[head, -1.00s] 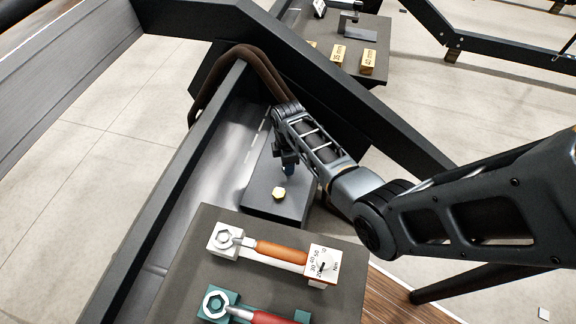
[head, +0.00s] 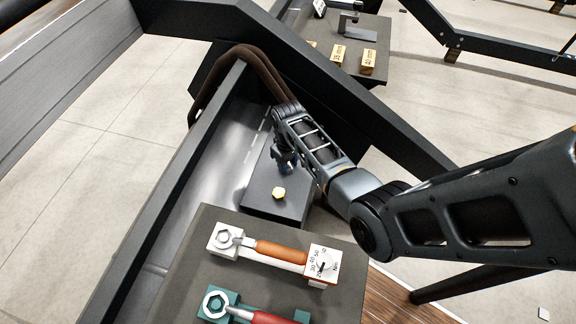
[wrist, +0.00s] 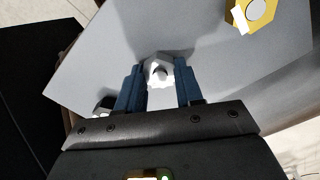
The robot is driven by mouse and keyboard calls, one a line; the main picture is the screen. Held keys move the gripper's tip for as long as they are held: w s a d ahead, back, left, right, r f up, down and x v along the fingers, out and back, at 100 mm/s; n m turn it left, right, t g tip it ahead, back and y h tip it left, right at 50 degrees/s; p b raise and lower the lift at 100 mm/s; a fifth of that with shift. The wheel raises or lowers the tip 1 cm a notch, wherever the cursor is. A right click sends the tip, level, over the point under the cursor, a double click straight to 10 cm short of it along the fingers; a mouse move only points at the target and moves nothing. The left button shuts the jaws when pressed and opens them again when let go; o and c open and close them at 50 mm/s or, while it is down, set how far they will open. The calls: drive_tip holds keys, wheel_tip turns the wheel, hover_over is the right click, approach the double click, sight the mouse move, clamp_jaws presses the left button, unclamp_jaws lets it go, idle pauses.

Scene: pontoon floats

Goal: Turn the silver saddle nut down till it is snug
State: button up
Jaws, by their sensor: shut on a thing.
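The silver saddle nut (wrist: 160,70) shows in the wrist view between the blue fingers of my gripper (wrist: 159,84). The fingers are shut on it, one on each side. The nut stands over a grey plate (wrist: 95,75). In the head view my gripper (head: 285,162) is down over the dark saddle block (head: 262,206), and the silver nut is hidden behind it.
A dark tray (head: 190,262) in front holds an orange-handled torque wrench (head: 280,252) with a dial and a red-handled wrench (head: 270,317). A dark beam (head: 350,105) runs behind my arm. Brown hoses (head: 262,62) loop over the frame near my wrist. Marked blocks (head: 368,62) lie on a far shelf.

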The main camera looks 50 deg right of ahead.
drive_tip(key=m, duration=0.4)
drive_tip(key=shift+m, duration=0.3)
drive_tip(key=m, duration=0.4)
drive_tip(key=shift+m, duration=0.4)
drive_tip(key=o, duration=0.9)
drive_tip(key=shift+r, duration=3)
drive_tip(key=shift+r, duration=3.9)
